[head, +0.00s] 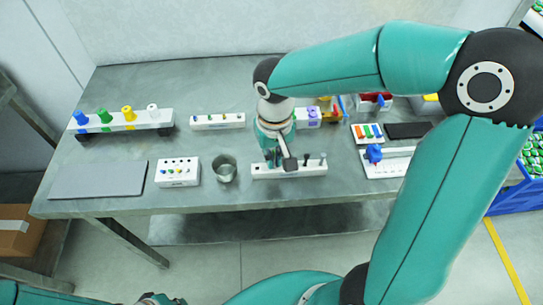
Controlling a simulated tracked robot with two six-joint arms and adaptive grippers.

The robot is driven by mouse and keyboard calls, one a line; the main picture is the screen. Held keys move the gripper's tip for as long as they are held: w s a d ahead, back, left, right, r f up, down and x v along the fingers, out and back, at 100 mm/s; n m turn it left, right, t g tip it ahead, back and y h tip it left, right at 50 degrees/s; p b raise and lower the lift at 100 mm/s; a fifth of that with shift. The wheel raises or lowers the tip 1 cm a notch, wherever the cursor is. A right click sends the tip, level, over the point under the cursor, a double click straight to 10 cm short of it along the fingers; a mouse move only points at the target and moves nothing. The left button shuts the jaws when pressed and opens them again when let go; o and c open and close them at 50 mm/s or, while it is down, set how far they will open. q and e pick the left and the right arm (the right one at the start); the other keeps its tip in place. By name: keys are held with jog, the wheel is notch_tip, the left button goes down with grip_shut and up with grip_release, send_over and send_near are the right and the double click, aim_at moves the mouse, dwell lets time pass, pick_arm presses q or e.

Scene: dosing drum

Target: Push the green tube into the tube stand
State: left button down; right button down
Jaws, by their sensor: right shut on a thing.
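The green tube (104,117) stands upright in the long white tube stand (142,122) at the back left of the bench. A blue tube (81,119), a yellow tube (128,114) and a white tube (153,111) share that stand. My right gripper (282,158) is far to the right of the green tube, pointing down over a white block (275,172) at the front middle. It is shut on a small dark piece there, mostly hidden by the fingers. My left gripper (158,299) is low at the bottom edge, cut off, away from the bench.
A metal cup (223,168), a white button box (178,172) and a grey plate (98,178) are along the front left. A small white rack (217,121) stands behind. Coloured parts and a dark pad (408,130) are at the right. My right arm covers part of the bench.

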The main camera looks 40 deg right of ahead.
jog(key=shift+f+b, duration=0.65)
jog(key=shift+f, duration=0.15)
jog(key=c, duration=1.2)
grip_release()
jog(key=shift+r, duration=0.15)
notch_tip(320, 180, up, 12)
jog(key=shift+f, duration=0.1)
